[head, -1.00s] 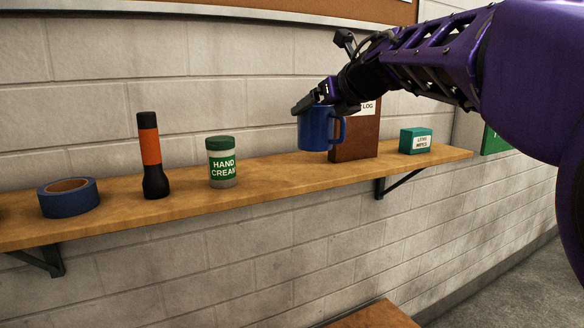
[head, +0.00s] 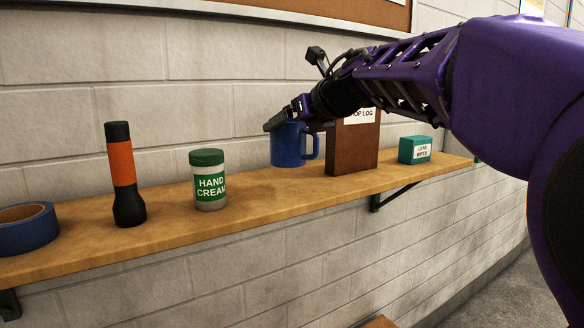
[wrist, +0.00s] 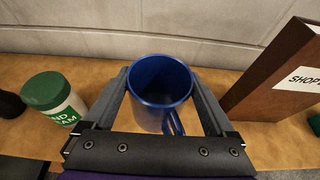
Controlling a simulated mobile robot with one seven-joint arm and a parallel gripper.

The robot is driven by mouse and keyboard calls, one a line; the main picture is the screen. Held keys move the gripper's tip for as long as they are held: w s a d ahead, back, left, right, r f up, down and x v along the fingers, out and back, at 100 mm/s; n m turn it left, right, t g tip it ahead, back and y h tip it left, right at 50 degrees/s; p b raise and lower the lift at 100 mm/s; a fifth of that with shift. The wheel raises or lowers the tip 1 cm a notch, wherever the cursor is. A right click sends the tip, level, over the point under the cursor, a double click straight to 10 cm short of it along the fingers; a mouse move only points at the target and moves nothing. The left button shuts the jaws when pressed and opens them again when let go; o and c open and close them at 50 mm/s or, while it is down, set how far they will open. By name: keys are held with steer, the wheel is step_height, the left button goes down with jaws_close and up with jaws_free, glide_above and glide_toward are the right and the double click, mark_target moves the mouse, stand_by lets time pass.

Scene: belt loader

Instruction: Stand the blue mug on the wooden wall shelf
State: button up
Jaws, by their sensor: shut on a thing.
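The blue mug (head: 287,146) is upright in my gripper (head: 286,120), between the hand cream jar and the brown shop log. In the wrist view I look down into the mug (wrist: 160,82), with the two fingers of my gripper (wrist: 163,88) on either side of it and its handle toward the palm. The wooden wall shelf (head: 255,193) runs under it. In the head view the mug's base is at or just above the shelf's back part; I cannot tell whether it touches.
On the shelf, the hand cream jar (head: 209,180), a flashlight (head: 123,175) and blue tape (head: 27,228) are left of the mug. The brown shop log (head: 352,145) and a teal wipes box (head: 415,149) are to its right. The block wall is close behind.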

mark_target(297, 149)
steer(key=shift+f+b, duration=0.95)
steer(key=shift+f, duration=1.75)
steer(key=shift+f, duration=0.2)
steer(key=o, duration=1.4)
